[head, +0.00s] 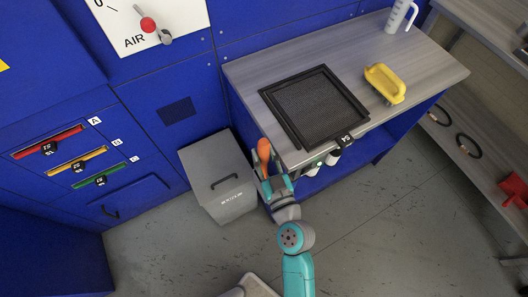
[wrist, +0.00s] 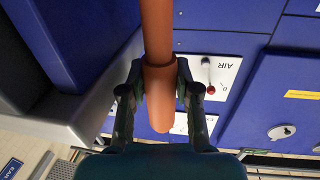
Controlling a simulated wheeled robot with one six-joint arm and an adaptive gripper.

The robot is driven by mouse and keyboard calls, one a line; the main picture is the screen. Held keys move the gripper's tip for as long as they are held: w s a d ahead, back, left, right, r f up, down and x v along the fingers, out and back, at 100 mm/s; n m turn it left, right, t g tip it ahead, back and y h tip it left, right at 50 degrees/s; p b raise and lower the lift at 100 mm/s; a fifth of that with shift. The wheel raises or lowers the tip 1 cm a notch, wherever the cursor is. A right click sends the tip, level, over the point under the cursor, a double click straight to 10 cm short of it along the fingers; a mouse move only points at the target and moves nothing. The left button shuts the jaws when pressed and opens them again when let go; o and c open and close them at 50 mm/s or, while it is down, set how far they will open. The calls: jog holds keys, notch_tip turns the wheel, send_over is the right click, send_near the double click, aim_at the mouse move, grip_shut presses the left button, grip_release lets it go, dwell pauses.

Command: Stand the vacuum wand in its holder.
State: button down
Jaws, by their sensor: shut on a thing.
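The orange vacuum wand (head: 264,150) stands up from my gripper (head: 275,184) at the front left corner of the grey-topped bench, in the head view. In the wrist view my gripper (wrist: 160,85) is shut around the thick orange collar of the wand (wrist: 157,30), with one finger on each side. The wand's shaft runs up out of the top of that view, so its far end is out of sight. I cannot make out the wand's holder for certain in either view.
A grey lidded box (head: 218,175) stands on the floor left of my gripper. The bench (head: 245,75) bears a black framed screen (head: 318,105) and a yellow-handled tool (head: 384,84). Small dark and white items (head: 332,157) sit under its front edge. A white jug (head: 399,16) is behind.

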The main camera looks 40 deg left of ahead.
dwell(0.4)
jog(key=c, duration=0.7)
grip_release()
jog(key=shift+c, duration=0.2)
jog(key=shift+s+d, duration=0.2)
jog(key=shift+d, duration=0.3)
jog(key=v, duration=1.1)
